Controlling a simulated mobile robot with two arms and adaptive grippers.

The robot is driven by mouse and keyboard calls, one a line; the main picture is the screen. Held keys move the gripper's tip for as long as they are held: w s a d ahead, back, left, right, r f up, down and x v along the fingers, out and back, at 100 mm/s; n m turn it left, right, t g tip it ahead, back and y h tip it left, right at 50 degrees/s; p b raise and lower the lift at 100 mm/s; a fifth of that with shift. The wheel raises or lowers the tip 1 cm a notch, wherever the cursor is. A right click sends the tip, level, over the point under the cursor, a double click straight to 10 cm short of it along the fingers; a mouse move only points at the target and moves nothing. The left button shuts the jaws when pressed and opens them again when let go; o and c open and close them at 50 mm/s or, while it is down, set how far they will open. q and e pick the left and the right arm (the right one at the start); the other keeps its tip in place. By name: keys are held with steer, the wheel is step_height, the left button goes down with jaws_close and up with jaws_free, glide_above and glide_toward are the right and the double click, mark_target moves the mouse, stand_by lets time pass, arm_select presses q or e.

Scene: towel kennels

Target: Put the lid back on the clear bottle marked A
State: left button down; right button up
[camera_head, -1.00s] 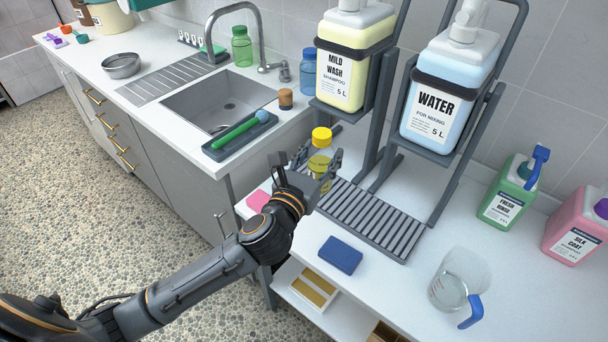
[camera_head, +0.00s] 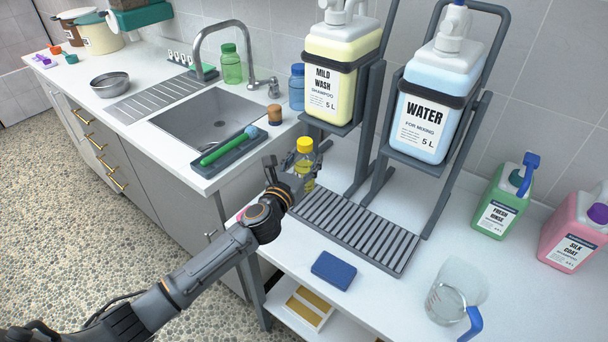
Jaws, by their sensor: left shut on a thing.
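A small clear bottle (camera_head: 305,167) with yellowish contents stands out above the left end of the grey slatted rack. A yellow lid (camera_head: 305,144) shows at its top. I cannot tell whether the lid is pressed down fully, and no letter A can be read. My left gripper (camera_head: 297,172) is shut on the bottle, with its fingers below the lid. The fingers hide part of the bottle, and I cannot tell whether its base touches the rack. My right gripper is not in view.
The slatted rack (camera_head: 354,229) lies beside the stands holding the shampoo jug (camera_head: 340,50) and water jug (camera_head: 437,80). A blue sponge (camera_head: 333,270) and a measuring jug (camera_head: 455,291) are in front. Green (camera_head: 231,64) and blue (camera_head: 297,88) bottles stand by the sink.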

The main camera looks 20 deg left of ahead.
mark_target(304, 171)
arm_select(q)
steer(key=shift+w+a+f, duration=0.2)
steer(key=shift+w+f, duration=0.35)
steer(key=shift+f, duration=0.1)
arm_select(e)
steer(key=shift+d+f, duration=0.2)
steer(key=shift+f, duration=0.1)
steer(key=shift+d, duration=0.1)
arm_select(q)
steer(key=shift+f, duration=0.1)
steer(key=shift+w+a+f+b, duration=0.15)
steer(key=shift+f+b, duration=0.35)
steer(key=shift+f, duration=0.4)
steer(key=shift+w+d+f+b, duration=0.1)
steer(key=shift+f+b, duration=0.4)
steer(key=shift+f, duration=0.35)
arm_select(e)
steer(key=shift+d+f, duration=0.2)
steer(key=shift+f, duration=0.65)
arm_select(q)
steer(key=shift+f, duration=0.15)
steer(key=c, duration=0.6)
jaws_free()
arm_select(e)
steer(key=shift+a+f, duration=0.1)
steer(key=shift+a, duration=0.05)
